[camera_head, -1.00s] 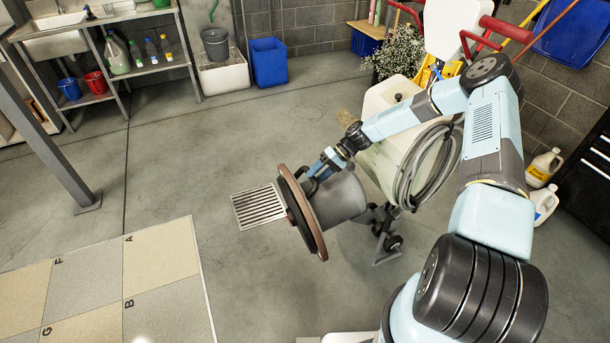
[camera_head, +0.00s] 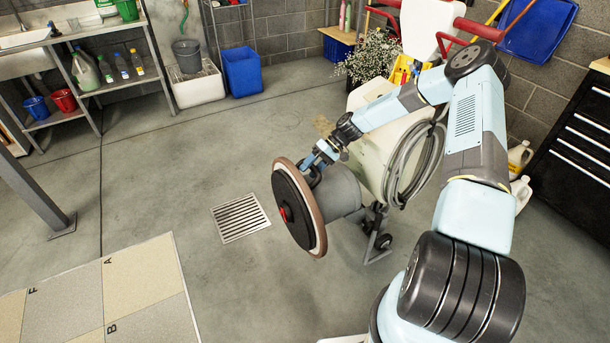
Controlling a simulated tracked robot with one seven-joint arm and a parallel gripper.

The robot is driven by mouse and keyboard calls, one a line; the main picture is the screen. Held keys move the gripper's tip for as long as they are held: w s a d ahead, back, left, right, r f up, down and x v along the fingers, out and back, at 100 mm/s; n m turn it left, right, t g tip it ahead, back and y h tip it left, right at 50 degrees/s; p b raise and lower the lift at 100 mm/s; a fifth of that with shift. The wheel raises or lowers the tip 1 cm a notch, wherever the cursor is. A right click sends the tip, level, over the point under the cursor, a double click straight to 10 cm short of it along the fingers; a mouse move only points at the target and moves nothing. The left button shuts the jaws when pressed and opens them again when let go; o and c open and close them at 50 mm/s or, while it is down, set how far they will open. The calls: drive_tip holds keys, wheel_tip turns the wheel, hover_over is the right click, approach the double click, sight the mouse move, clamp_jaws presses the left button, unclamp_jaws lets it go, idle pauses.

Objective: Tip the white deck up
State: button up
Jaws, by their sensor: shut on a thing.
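A floor buffer stands at the centre with its round head on edge. The brown-rimmed pad disc (camera_head: 298,210) is tilted up off the floor, its black face with a red centre turned left. A grey cylindrical housing (camera_head: 342,190) sits behind the disc. The machine's cream-white body (camera_head: 375,160) stands behind my arm, with a grey hose or cable coiled on its side. My gripper (camera_head: 314,172) is shut at the upper edge of the head, between disc and housing. The exact part in its jaws is hidden. I cannot tell which part is the white deck.
A floor drain (camera_head: 240,217) lies left of the disc. Lettered floor panels (camera_head: 140,275) lie at lower left. A blue bin (camera_head: 242,72), a sink bench and a plant (camera_head: 370,62) stand at the back. A black drawer cabinet (camera_head: 575,150) stands right. Open floor lies left of the machine.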

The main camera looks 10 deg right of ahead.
drive_tip(key=shift+r, duration=0.2)
drive_tip(key=w+d+r, duration=0.1)
drive_tip(key=w+d, duration=0.2)
drive_tip(key=d, duration=0.4)
drive_tip(key=w+d+r, duration=0.2)
drive_tip(key=w+d, duration=0.1)
drive_tip(key=d, duration=0.4)
drive_tip(key=shift+w+d+r, duration=0.15)
drive_tip(key=shift+d, duration=0.05)
idle(1.6)
drive_tip(key=shift+r, duration=0.1)
idle(0.6)
